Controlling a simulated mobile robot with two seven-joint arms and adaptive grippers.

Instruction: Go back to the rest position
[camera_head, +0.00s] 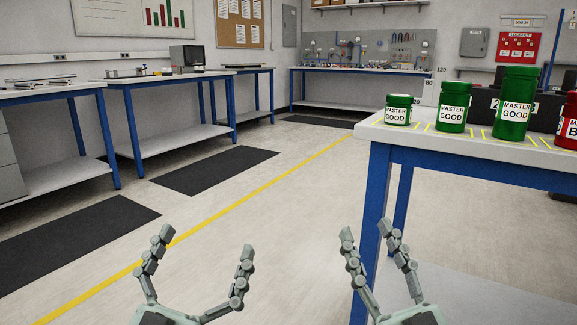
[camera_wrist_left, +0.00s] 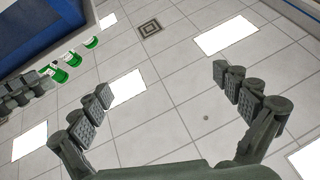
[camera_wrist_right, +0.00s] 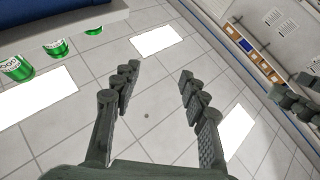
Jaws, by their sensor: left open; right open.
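My left gripper (camera_head: 206,240) stands upright at the bottom of the head view, fingers spread wide and empty. My right gripper (camera_head: 366,229) stands to its right, also open and empty, its fingers closer together in the head view. The right gripper is in front of the left end of a blue-legged table and overlaps its leg in the picture. In the left wrist view the fingers (camera_wrist_left: 162,80) are apart with only ceiling panels between them. In the right wrist view the fingers (camera_wrist_right: 159,70) are also apart, with nothing between them.
The white-topped table (camera_head: 384,131) at the right carries a short green jar (camera_head: 397,111), a medium green jar (camera_head: 452,107), a tall green jar (camera_head: 514,105) and a red jar (camera_head: 567,124). Workbenches (camera_head: 160,78) line the left wall. The floor with a yellow line (camera_head: 240,195) is clear.

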